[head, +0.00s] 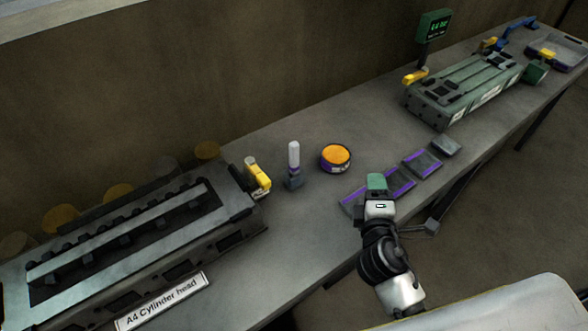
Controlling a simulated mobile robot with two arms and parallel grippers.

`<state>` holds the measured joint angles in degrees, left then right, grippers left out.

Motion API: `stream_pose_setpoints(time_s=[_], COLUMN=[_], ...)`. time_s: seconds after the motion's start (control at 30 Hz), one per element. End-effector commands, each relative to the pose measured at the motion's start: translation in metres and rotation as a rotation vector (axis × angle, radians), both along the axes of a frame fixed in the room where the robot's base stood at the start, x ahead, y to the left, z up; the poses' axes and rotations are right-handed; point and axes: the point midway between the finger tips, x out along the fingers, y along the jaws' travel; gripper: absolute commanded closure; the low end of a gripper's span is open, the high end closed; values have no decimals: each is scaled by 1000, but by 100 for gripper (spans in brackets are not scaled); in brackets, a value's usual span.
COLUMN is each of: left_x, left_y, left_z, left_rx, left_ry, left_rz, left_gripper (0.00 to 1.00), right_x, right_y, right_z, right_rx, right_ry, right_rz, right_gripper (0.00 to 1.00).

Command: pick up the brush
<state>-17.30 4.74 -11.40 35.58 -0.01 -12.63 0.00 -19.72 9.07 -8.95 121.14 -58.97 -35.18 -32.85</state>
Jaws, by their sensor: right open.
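An upright item (294,155) with a pale, rounded top, a thin purple band and a dark grey block-like foot stands on the workbench (312,210). It looks like the brush, but its bristles cannot be made out. My right gripper (377,184) is over the bench's front part, to the right of and nearer than this item, clearly apart from it. It is open, with nothing seen in it. A greenish part shows at its tip, and the gap between the fingers is hard to see. My left gripper is out of view.
A round orange-filled tin (335,155) stands right of the upright item. Purple-edged trays (402,181) lie by my right gripper. A long cylinder head (125,240) fills the left, with a yellow part (258,177) at its end. A green machine (462,90) stands farther right.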

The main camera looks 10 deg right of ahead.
Motion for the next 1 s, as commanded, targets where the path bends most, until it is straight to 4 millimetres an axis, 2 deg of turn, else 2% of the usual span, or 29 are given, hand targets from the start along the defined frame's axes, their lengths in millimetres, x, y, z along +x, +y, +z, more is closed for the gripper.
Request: stream_pose_setpoints(time_s=[0.03,0.17,0.3,0.4,0.5,0.6,0.83,1.0], left_x=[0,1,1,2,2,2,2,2], left_y=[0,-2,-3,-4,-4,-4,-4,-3], left_z=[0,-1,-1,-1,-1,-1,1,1], left_rx=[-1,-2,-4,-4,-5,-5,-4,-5], left_ry=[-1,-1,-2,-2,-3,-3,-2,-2], left_rz=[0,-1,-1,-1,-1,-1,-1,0], left_gripper=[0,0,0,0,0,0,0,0], right_x=[13,38,53,59,61,67,100,113], right_y=[9,43,78,93,102,108,122,128], right_z=[8,18,7,-6,-16,-21,-22,-22], right_rx=[-164,-638,-1070,-1290,-1425,-1487,-1498,-1497], right_ry=[-34,-100,-128,-131,-129,-128,-128,-128], right_rz=[70,269,455,556,623,652,659,658], right_gripper=[47,47,47,47,47,47,47,47])
